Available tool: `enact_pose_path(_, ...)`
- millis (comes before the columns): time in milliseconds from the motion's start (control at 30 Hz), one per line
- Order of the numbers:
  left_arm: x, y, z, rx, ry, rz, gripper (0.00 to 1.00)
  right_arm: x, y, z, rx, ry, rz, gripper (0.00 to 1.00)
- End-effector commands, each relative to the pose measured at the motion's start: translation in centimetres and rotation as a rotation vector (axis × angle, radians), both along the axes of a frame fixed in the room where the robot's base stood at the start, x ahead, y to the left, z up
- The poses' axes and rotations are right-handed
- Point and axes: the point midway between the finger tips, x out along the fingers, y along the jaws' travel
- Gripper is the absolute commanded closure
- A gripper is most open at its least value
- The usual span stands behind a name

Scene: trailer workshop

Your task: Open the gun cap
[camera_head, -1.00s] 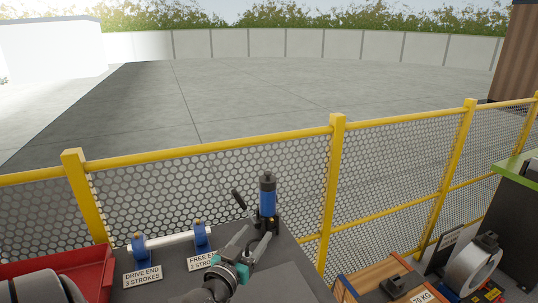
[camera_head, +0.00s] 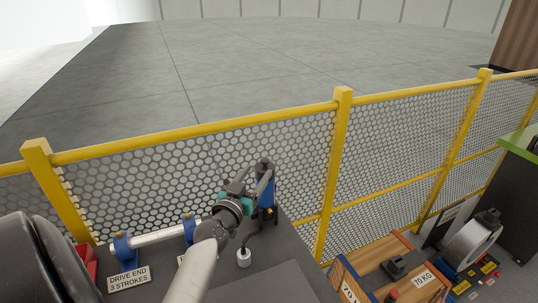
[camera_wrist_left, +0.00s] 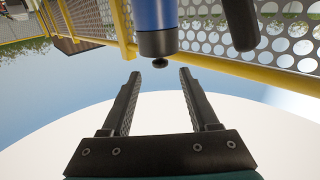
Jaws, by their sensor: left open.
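The blue gun (camera_head: 267,190) stands upright at the back right of the dark bench, with its dark cap (camera_head: 264,164) on top. In the left wrist view the picture is turned over, so the gun hangs from the top edge with its dark grey cap (camera_wrist_left: 158,43) and small black knob (camera_wrist_left: 160,63) pointing down. My left gripper (camera_head: 249,182) is at the gun's left, close to its upper part. In the left wrist view its two fingers (camera_wrist_left: 158,76) are apart and empty, with the knob just beyond the gap. My right gripper is not in view.
A white shaft (camera_head: 158,238) on blue supports lies left of my gripper. A "DRIVE END 3 STROKES" label (camera_head: 128,280) is in front of it. A black hose with a pale coupler (camera_head: 244,257) stands before the gun. The yellow mesh fence (camera_head: 200,125) rises close behind.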

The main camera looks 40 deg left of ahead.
Motion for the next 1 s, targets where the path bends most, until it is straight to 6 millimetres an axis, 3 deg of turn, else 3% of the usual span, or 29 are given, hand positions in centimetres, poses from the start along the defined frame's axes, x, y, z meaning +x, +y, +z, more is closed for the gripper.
enact_pose_path(500,7.5,2.4,-0.1,0.001,0.000,0.000,0.39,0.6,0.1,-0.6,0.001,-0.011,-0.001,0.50)
enact_pose_path(700,8.9,2.8,-0.1,0.002,0.002,-0.001,0.39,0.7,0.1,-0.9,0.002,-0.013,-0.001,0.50)
enact_pose_path(1000,9.3,2.9,0.0,0.001,0.001,-0.001,0.39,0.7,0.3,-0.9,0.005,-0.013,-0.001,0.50)
